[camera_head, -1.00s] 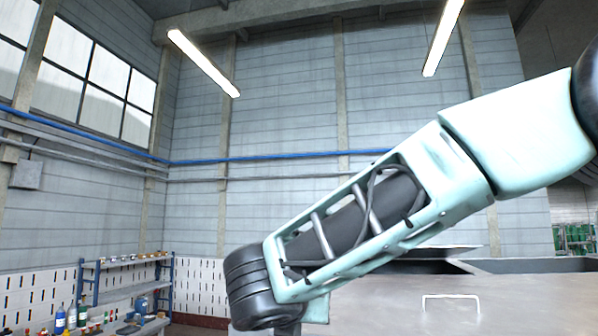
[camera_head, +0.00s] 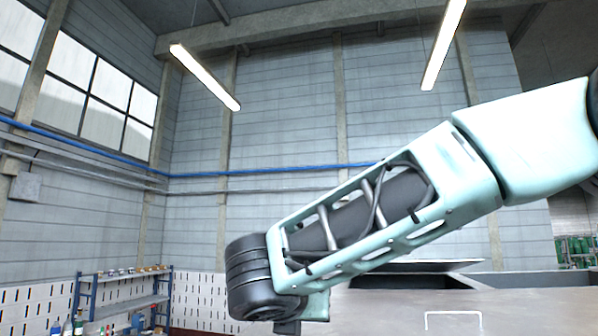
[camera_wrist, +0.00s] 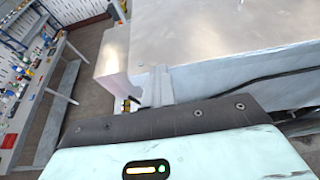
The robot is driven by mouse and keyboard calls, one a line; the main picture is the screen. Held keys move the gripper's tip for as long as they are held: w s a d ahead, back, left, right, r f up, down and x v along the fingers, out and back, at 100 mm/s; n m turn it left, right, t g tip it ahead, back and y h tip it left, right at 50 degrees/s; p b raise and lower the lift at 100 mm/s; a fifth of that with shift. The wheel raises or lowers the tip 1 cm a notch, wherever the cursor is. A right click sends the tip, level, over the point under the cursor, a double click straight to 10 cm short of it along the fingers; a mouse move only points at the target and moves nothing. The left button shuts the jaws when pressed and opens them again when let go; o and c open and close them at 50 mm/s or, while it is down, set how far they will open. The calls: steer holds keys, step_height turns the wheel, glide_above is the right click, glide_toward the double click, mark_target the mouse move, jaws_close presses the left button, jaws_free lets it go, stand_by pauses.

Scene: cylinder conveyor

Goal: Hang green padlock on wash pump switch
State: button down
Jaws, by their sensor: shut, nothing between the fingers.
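I cannot make out a green padlock or the wash pump switch in either view. My gripper (camera_wrist: 158,86) shows in the wrist view as pale grey fingers beyond a dark plate; it is shut and empty. It points past the corner of a large pale metal cabinet or machine (camera_wrist: 225,30). In the head view my arm crosses the right half, and its wrist end is low in the picture; the fingers are cut off there. A small yellow and dark item (camera_wrist: 126,104) lies just left of the fingers, too small to identify.
A blue-framed shelf (camera_head: 120,305) with bottles and small items stands at the lower left. The wrist view shows a workbench (camera_wrist: 30,95) with coloured items at left. Open floor (camera_wrist: 85,42) lies between bench and machine. A metal top with a white handle (camera_head: 453,314) is at lower right.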

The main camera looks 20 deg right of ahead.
steer(key=shift+r, duration=0.6)
steer(key=shift+r, duration=0.4)
steer(key=shift+s+a+r, duration=0.1)
steer(key=shift+r, duration=0.2)
steer(key=shift+r, duration=0.4)
steer(key=shift+r, duration=0.35)
steer(key=shift+r, duration=0.35)
steer(key=shift+r, duration=0.35)
steer(key=shift+s+a+r, duration=0.1)
steer(key=shift+s+r, duration=0.05)
steer(key=shift+r, duration=1.25)
steer(key=shift+r, duration=0.35)
